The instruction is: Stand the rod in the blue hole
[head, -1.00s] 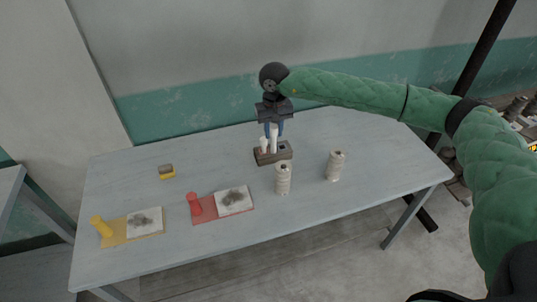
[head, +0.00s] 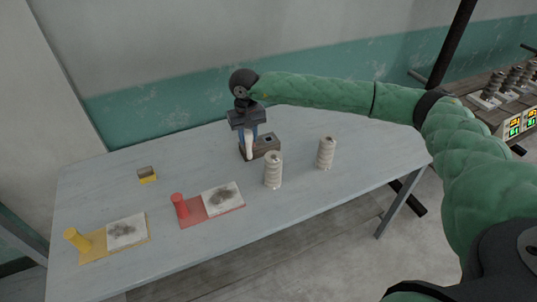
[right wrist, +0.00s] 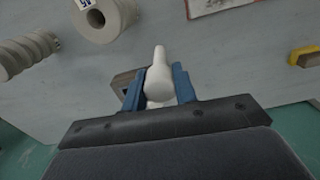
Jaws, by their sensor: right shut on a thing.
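My right gripper (head: 249,138) has its blue fingers closed on a white rod (head: 249,150), which points downward. The rod also shows between the fingers in the right wrist view (right wrist: 159,59). In the head view the rod overlaps the left end of a brown block (head: 273,149); I cannot tell whether its lower end touches the block. A dark blue square hole (head: 268,139) shows in the block's top, to the right of the rod. The rest of the block's top is hidden by the gripper. My left gripper is not in view.
Two ribbed pale cylinders (head: 273,170) (head: 326,153) stand right of the block. A red board (head: 200,217) and a yellow board (head: 95,249) carry pegs and smudged white tiles. A small yellow-and-brown block (head: 147,175) lies at left.

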